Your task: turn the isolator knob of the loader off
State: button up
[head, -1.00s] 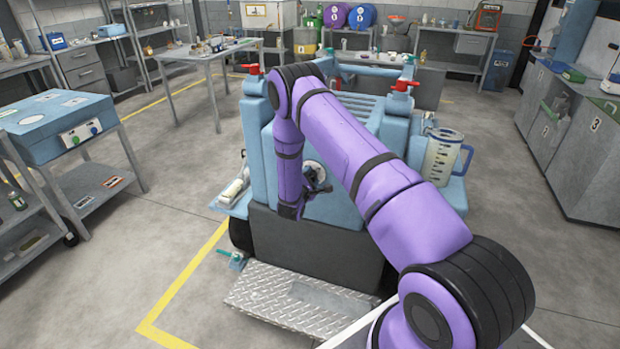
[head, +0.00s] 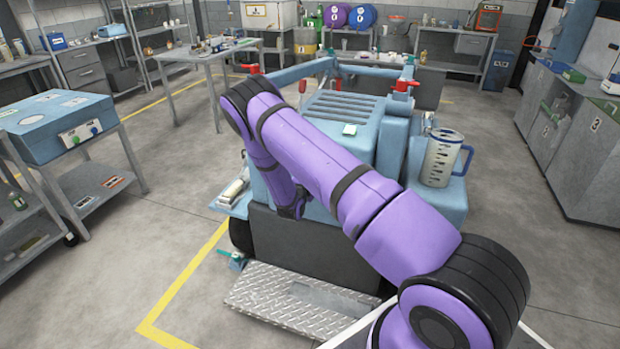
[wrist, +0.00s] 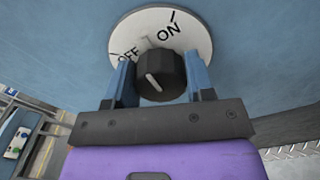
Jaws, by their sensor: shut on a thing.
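The loader (head: 392,145) is the light blue machine in the middle of the head view. In the wrist view its isolator knob (wrist: 160,78) is black and round, with a short white line slanting up-left on its face. The knob sits in front of a round white plate (wrist: 197,38) with OFF at the left and ON at the upper right. My gripper (wrist: 160,72) has one blue-grey finger on each side of the knob and is shut on it. In the head view my arm hides the knob, the plate and the fingers.
A cart with a blue box (head: 60,125) is at the left, and grey cabinets (head: 580,150) are at the right. The floor between is clear.

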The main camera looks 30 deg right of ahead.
jog(key=n, duration=0.5)
jog(key=shift+a+n, duration=0.1)
jog(key=shift+n, duration=0.3)
jog(key=n, duration=0.4)
jog(key=shift+f+n, duration=0.1)
jog(key=shift+n, duration=0.2)
jog(key=o, duration=0.9)
jog(key=v, duration=1)
jog(key=shift+s+a, duration=0.2)
jog(key=shift+a, duration=0.1)
